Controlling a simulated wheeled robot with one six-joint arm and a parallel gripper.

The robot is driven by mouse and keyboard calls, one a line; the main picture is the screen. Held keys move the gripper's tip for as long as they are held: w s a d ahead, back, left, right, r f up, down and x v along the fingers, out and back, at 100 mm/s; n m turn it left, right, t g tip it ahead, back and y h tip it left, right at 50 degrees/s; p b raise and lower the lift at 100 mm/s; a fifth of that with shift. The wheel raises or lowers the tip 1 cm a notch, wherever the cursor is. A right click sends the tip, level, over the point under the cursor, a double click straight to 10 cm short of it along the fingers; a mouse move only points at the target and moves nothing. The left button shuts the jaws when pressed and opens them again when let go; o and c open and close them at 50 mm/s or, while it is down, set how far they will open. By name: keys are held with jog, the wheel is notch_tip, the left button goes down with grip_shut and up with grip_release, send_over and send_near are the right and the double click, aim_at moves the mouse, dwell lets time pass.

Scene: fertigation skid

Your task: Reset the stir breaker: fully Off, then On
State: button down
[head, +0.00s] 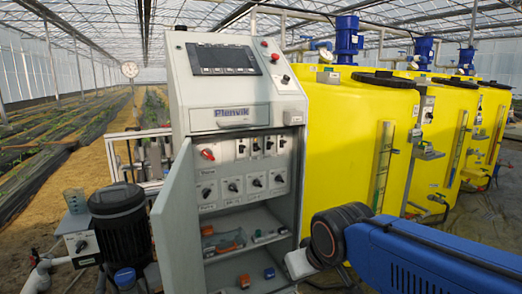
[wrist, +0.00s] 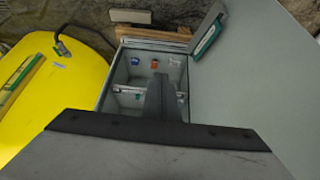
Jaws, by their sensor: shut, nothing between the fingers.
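The open control cabinet (head: 180,100) stands in the middle of the head view. A row of small breakers (head: 256,146) sits high inside it, right of a red rotary switch (head: 208,154). Their labels are too small to read, so I cannot tell which is the stir breaker or how its lever stands. My gripper (wrist: 165,90) shows in the wrist view as a dark narrow shape, shut and empty, in front of the cabinet's opening. In the head view my arm is at the lower right, and its fingers cannot be made out, well below the breakers.
The cabinet door (head: 174,228) hangs open on the left. Black rotary knobs (head: 233,187) sit below the breakers, and shelves with loose orange and blue parts (head: 269,273) lie lower. Yellow tanks (head: 345,140) stand close on the right. A black motor (head: 118,215) is at lower left.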

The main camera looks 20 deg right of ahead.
jog(key=w+d+r+t+h, duration=0.1)
jog(key=w+d+r+t, duration=0.25)
jog(key=w, duration=0.65)
jog(key=w+d+r+t, duration=0.25)
jog(key=w+r, duration=0.25)
jog(key=w, duration=0.5)
jog(key=t+y, duration=0.1)
jog(key=t, duration=0.7)
send_near(255, 147)
jog(key=s+d+r, duration=0.1)
jog(key=s+r, duration=0.1)
jog(key=s, duration=0.3)
jog(key=shift+w+d+r+n+t+y, duration=0.35)
jog(key=shift+w+r+t+y, duration=0.25)
jog(key=shift+t, duration=0.2)
jog(key=shift+w, duration=0.1)
jog(key=w, duration=0.9)
jog(key=shift+a+f, duration=0.2)
jog(key=shift+f, duration=0.15)
jog(key=shift+w, duration=0.1)
